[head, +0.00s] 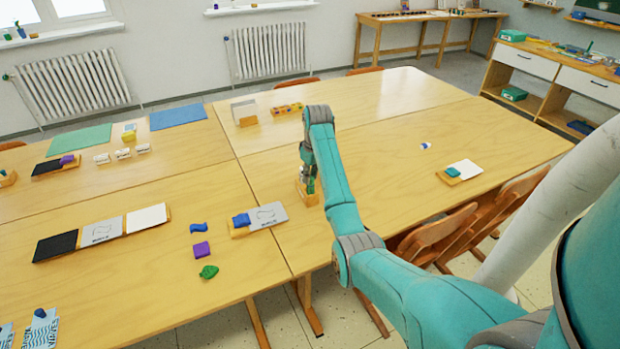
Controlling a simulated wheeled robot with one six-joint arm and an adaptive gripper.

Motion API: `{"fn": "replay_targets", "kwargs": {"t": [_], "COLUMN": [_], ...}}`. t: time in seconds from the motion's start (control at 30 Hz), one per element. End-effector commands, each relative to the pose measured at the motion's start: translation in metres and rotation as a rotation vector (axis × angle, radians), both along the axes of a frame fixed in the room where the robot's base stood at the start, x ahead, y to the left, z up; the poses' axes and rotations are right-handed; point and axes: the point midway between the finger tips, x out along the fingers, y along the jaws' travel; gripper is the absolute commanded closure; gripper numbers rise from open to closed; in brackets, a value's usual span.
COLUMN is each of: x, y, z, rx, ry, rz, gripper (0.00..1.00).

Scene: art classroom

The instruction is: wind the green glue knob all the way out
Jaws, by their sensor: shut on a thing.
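My gripper (308,173) points down at the middle of the tables, over a small wooden holder (308,198). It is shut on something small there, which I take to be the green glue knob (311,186). The knob is mostly hidden by the fingers and tiny in this view. I cannot tell how far out it stands. The holder stands upright on the table, just right of a grey card.
A grey card (268,215) with a blue piece lies left of the holder. Blue, purple and green pieces (208,271) lie further left. A wooden block with a white card (463,170) is on the right. Chairs (440,238) stand at the front edge. The table right of my arm is mostly clear.

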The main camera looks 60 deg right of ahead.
Motion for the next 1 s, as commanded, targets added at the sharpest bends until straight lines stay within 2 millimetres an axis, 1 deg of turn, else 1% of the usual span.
{"fn": "replay_targets", "kwargs": {"t": [0.2, 0.6, 0.77, 0.97, 1.0], "x": [0.0001, 0.0001, -0.0001, -0.0003, -0.0003], "y": [0.0005, 0.0006, 0.0005, 0.0005, 0.0005], "z": [-0.0010, -0.0010, -0.0011, -0.0012, -0.0013], "rx": [0.001, 0.001, 0.001, 0.001, 0.001], "ry": [0.001, 0.002, 0.002, 0.003, 0.003], "rz": [-0.253, -0.700, -0.775, -0.777, -0.777], "gripper": [0.87, 0.87, 0.87, 0.87, 0.66]}}
